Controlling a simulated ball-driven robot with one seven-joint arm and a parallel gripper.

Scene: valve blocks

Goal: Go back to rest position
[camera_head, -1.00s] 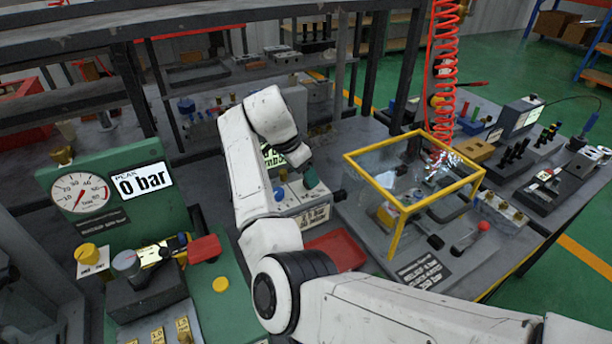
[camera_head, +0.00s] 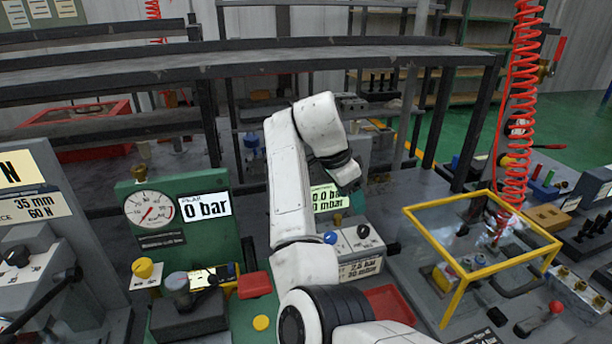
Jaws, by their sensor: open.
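My white arm rises from the bottom of the view, bends at a black joint, goes up, then folds over and down to the right. Its last visible white link hangs in front of the bench, near a green-lit display (camera_head: 328,198). The jaws do not show; I cannot make out any fingers. No object is seen held by the arm.
A green gauge panel (camera_head: 150,240) reading 0 bar stands left of the arm. A yellow-framed clear guard (camera_head: 480,265) and a red coiled hose (camera_head: 517,120) are at right. A dark shelf frame (camera_head: 250,66) spans behind. A red tray (camera_head: 388,303) lies beside the arm.

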